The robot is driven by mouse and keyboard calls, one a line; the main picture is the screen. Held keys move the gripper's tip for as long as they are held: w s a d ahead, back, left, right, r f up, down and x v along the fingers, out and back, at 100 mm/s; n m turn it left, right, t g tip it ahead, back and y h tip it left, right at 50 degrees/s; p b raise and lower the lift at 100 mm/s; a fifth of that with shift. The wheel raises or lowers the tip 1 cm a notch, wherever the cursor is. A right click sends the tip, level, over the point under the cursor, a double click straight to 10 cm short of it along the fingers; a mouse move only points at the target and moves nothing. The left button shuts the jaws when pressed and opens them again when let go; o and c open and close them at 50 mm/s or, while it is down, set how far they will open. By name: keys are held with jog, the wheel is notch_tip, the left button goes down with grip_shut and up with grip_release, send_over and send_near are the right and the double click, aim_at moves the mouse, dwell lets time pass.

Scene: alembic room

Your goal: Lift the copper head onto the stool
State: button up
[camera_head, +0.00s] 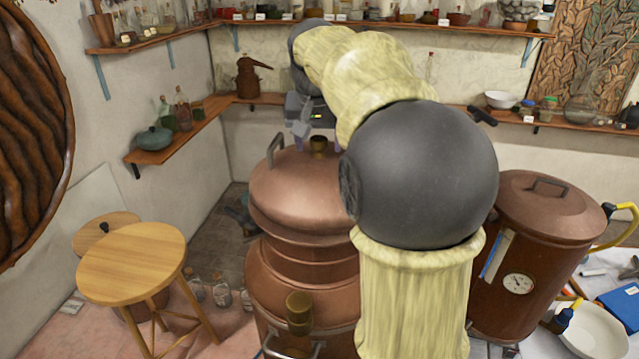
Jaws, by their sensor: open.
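The copper head (298,190) is a rounded copper dome seated upright on the larger copper still body (270,287). It has a grey loop handle (274,147) on its left and a short brass fitting (318,146) on top. My gripper (316,142) is open at the top of the head, close to the brass fitting. My arm hides part of the gripper and the head's right side, and I cannot tell whether the fingers touch it. The round wooden stool (133,262) stands to the left with its top bare.
A second copper vessel (530,240) with a lid and gauge stands to the right. Several glass jars (222,292) are on the floor between stool and still. A lower shelf (185,135) holds bottles and a teal pot (154,138).

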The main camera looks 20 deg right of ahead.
jog(key=shift+c, duration=0.3)
grip_shut()
dwell(1.0)
jog(key=shift+w+r, duration=0.1)
jog(key=shift+r, duration=0.05)
